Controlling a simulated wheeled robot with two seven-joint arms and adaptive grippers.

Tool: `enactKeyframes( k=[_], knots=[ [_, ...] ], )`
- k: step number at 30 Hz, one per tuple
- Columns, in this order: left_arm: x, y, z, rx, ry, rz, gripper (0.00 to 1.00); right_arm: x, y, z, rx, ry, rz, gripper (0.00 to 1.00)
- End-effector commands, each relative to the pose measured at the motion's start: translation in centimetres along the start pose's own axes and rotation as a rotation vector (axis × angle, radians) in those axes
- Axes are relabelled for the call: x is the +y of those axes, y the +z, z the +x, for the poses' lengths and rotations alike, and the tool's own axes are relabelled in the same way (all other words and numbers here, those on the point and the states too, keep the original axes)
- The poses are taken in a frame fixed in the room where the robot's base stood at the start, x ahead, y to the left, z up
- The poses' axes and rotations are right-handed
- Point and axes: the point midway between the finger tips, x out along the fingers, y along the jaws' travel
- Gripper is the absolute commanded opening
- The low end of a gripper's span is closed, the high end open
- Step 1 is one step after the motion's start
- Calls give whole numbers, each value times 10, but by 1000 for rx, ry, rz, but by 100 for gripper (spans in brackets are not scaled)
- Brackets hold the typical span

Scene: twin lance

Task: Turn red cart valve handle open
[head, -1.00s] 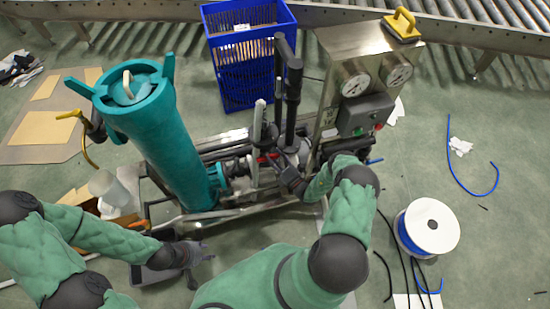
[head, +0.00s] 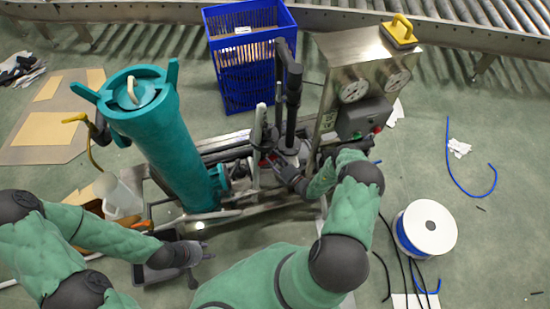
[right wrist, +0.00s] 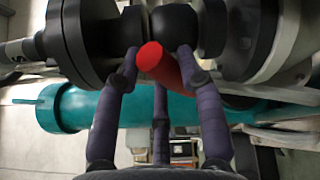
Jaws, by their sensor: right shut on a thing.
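The red valve handle (right wrist: 165,66) is in the right wrist view, its rounded end towards the camera. It sits by a dark round valve body and black flanges (right wrist: 82,42). My right gripper (right wrist: 158,75) has purple-grey fingers on both sides of the handle and one below, shut on it. In the head view my right gripper (head: 274,167) is at the valve in the middle of the cart, and only a trace of red shows there. My left gripper (head: 195,254) is low at the left, away from the valve; its finger opening is unclear.
A large teal cylinder (head: 165,140) stands left of the valve, and black upright pipes (head: 291,100) rise behind it. A steel gauge panel (head: 352,65) is at the right. A blue crate (head: 240,60) stands behind. A cable spool (head: 427,228) lies on the floor at right.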

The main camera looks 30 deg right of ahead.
Motion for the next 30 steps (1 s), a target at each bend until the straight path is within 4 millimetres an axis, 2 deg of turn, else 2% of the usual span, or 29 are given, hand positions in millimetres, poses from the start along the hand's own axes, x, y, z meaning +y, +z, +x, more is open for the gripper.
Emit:
enactKeyframes(
  k=[15,30],
  knots=[
    [15,2,-41,0,0,0,40,16,-3,5,97,-188,-443,6],
    [26,3,-73,0,0,0,40,23,-12,10,184,-354,-846,6]
  ],
)
